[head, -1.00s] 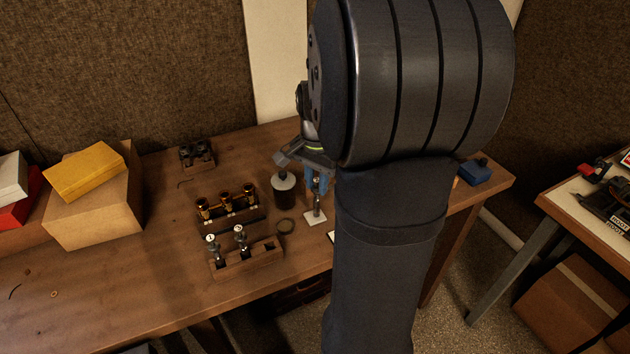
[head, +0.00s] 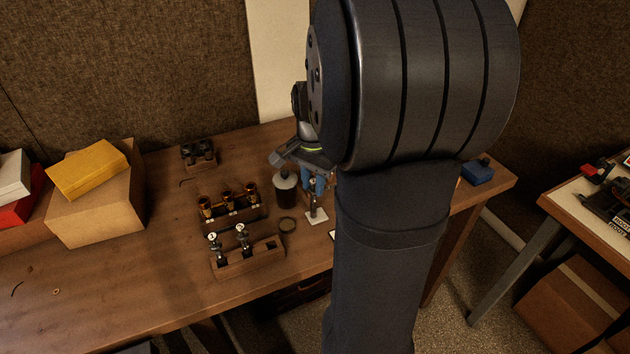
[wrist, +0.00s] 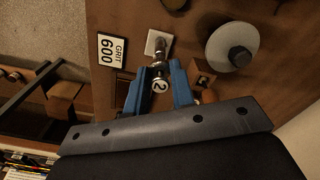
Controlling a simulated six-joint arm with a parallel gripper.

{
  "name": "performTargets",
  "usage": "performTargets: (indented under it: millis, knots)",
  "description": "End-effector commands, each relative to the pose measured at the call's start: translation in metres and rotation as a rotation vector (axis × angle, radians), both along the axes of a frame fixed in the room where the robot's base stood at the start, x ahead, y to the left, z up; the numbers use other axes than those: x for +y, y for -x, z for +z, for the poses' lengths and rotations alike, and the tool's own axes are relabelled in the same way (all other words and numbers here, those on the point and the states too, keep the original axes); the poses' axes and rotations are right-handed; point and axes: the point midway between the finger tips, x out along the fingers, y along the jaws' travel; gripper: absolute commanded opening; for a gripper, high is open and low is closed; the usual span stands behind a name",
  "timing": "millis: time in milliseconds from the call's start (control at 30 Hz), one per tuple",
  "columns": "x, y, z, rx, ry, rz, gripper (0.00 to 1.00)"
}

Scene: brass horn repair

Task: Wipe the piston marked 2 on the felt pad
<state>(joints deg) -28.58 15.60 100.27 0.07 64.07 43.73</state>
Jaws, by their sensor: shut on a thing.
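My gripper (wrist: 160,78) is shut on the piston marked 2 (wrist: 160,68), a metal piston whose round white top with the 2 faces the wrist camera. The blue fingers (head: 314,180) hold it upright in the head view, where my arm hides part of the gripper. The felt pad (head: 317,217) is a small pale square on the bench. It also shows in the wrist view (wrist: 152,45). The piston's lower end is over the pad and seems to touch it; I cannot be sure of contact.
A wooden rack (head: 255,260) holds two other pistons (head: 213,243), with an empty place at its right. Behind stands a block with brass cylinders (head: 228,198). A dark bottle with a pale lid (head: 285,187) stands close beside my gripper.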

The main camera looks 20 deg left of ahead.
Motion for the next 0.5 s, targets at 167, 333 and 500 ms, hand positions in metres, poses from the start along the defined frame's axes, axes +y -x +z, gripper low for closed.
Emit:
performTargets:
  millis: [167, 333, 500]
  knots:
    - [-0.004, -0.004, 0.0, 0.0, 0.0, -0.001, 0.0]
    - [-0.009, -0.01, 0.0, 0.0, 0.0, -0.001, 0.0]
    - [-0.013, -0.013, 0.0, 0.0, 0.0, -0.001, 0.0]
